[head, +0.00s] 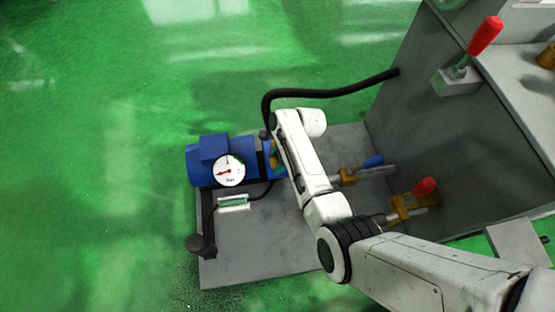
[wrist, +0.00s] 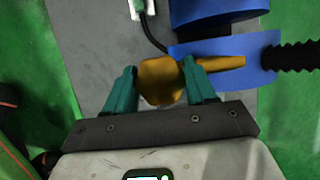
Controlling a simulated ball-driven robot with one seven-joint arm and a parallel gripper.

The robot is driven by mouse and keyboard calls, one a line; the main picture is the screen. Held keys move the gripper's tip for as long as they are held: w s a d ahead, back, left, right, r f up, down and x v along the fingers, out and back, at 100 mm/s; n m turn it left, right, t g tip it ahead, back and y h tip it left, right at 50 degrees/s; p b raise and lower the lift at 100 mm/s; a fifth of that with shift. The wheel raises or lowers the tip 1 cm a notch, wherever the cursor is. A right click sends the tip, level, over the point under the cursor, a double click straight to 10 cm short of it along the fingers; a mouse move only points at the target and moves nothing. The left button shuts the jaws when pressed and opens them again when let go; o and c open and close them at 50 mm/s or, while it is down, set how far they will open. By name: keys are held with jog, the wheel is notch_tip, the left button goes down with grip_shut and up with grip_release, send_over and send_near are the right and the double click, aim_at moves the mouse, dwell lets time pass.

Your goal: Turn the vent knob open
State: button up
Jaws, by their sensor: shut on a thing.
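A brass-yellow knob (wrist: 160,84), which I take to be the vent knob, sits between the two teal fingers of my gripper (wrist: 160,72) in the wrist view. My gripper is shut on it, with one finger at each side. A brass stem (wrist: 228,62) runs right from the knob across a blue flange (wrist: 262,58). In the head view the blue pump (head: 206,152) stands on a grey plate. My arm hides most of the gripper and the knob there. The knob's turn angle cannot be read.
A round white gauge (head: 229,170) is on the pump. A black hose (head: 330,93) arches to the grey machine wall (head: 420,130). Valves with a blue handle (head: 372,161) and a red handle (head: 424,187) stand right of my arm. Green floor (head: 90,150) is clear at left.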

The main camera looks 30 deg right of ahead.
jog(key=shift+n, duration=0.5)
jog(key=n+g, duration=0.1)
jog(key=n, duration=0.2)
jog(key=shift+g, duration=0.3)
jog(key=n+g, duration=0.1)
jog(key=n, duration=0.3)
jog(key=shift+a+f+n+g+b, duration=0.1)
jog(key=shift+n+g+b, duration=0.2)
jog(key=shift+g, duration=0.1)
jog(key=n+g+h+b, duration=0.1)
jog(key=n, duration=0.3)
jog(key=n+h, duration=0.1)
jog(key=n, duration=0.1)
jog(key=n+g+b, duration=0.1)
jog(key=n, duration=0.2)
jog(key=shift+s+h, duration=0.15)
jog(key=shift+h, duration=0.25)
jog(key=shift+n+b, duration=0.3)
jog(key=o, duration=1)
